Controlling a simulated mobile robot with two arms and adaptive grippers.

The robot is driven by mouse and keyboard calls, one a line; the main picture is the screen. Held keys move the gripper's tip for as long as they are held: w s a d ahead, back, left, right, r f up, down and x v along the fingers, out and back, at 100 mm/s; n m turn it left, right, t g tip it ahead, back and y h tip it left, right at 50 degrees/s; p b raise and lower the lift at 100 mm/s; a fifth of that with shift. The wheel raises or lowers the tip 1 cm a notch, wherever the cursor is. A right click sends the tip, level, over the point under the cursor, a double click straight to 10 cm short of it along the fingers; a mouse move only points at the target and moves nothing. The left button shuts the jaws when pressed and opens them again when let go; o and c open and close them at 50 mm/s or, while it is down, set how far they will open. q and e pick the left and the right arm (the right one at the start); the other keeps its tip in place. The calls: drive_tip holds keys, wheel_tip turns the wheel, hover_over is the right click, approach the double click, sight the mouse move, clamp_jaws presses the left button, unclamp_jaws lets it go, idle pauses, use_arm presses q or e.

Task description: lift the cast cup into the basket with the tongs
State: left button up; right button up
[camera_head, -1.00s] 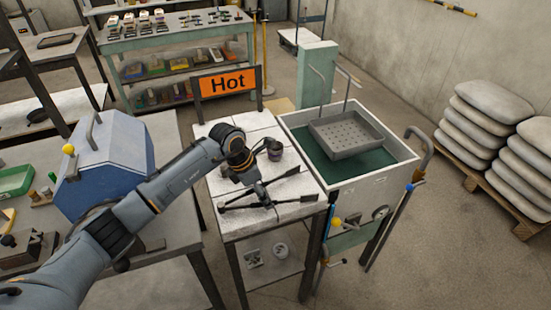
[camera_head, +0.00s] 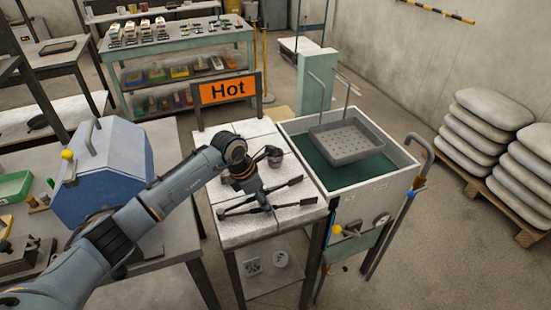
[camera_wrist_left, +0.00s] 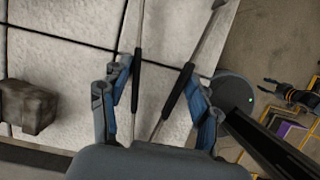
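The tongs (camera_head: 308,202) lie spread in a V on the pale tiled table; their two dark handles (camera_wrist_left: 139,85) also show in the left wrist view. My left gripper (camera_head: 262,200) is low over them. In the wrist view its fingers (camera_wrist_left: 158,88) are apart, one outside each handle; contact is unclear. The dark cast cup (camera_head: 276,160) stands behind the gripper, partly covered by my arm. A brown-grey lump (camera_wrist_left: 28,105) at the wrist view's left may be that cup. The grey perforated basket (camera_head: 345,145) hangs over the tank.
The white-rimmed tank (camera_head: 375,185) with dark green contents adjoins the table (camera_head: 232,238). An orange Hot sign (camera_head: 227,90) stands behind the table. A blue box (camera_head: 105,172) sits on the left bench. Stacked sacks (camera_head: 490,120) lie on a pallet at right.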

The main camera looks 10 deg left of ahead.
use_arm(q)
wheel_tip(320, 180, up, 12)
drive_tip(key=p, duration=0.6)
drive_tip(key=shift+p, duration=0.35)
